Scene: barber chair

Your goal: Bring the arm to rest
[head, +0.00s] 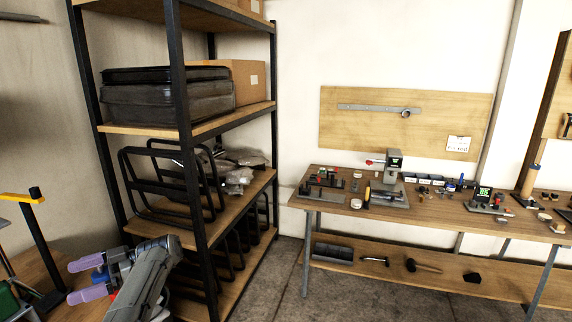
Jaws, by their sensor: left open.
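My left gripper (86,280) shows at the lower left of the head view. Its two purple fingertips are apart, pointing left, with nothing between them that I can make out. The grey wrist and forearm of my left arm (145,280) rise from the bottom edge in front of the shelf rack. The gripper is beside a wooden bench (40,262) at the left edge. My right gripper is out of view. No barber chair shows.
A black-framed shelf rack (183,120) with dark cases (165,98) and black metal frames stands close to my left arm. A workbench (335,205) with small tools and devices stands at the right. Bare floor (280,285) lies between.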

